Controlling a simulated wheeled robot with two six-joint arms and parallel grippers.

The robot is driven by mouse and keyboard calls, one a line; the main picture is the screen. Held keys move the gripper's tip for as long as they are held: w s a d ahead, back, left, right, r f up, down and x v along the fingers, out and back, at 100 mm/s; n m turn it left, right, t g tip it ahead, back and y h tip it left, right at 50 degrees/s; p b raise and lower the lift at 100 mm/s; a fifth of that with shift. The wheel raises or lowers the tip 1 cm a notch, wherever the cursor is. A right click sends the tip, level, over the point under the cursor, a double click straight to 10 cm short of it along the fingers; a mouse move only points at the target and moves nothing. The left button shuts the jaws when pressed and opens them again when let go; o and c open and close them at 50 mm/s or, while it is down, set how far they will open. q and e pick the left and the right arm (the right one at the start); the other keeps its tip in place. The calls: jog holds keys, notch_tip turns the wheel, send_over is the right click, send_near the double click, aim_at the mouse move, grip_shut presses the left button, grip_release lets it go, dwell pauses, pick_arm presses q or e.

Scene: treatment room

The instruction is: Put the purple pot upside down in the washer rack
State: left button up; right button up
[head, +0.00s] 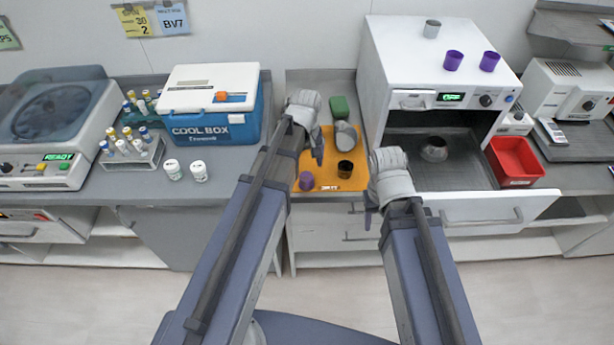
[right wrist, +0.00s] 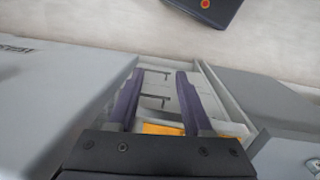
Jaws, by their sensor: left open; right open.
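A small purple pot (head: 306,181) stands on the orange mat (head: 345,182). The white washer (head: 388,60) is open at the front, and its dark rack (head: 465,175) lies low in the opening. A grey pot (head: 434,150) sits on the rack. My left gripper (head: 318,150) is open above the mat, up and right of the purple pot. My right gripper (head: 370,208) is open in front of the washer's left side, right of the mat. Its two spread fingers show empty in the right wrist view (right wrist: 158,100).
Two purple cups (head: 453,60) and a grey cup (head: 432,29) stand on the washer. A black cup (head: 345,169), a green block (head: 339,107) and a grey item share the mat. A red bin (head: 515,160) stands right of the rack; a cool box (head: 212,105) stands left.

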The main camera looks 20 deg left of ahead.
aim_at(306, 176)
pick_arm(q)
jog(key=shift+w+f+b, duration=0.2)
jog(key=shift+f+b, duration=3.55)
jog(key=shift+f, duration=0.15)
jog(key=shift+r, duration=0.1)
grip_shut()
jog(key=shift+r, duration=0.1)
notch_tip(306, 176, up, 10)
jog(key=p, duration=1)
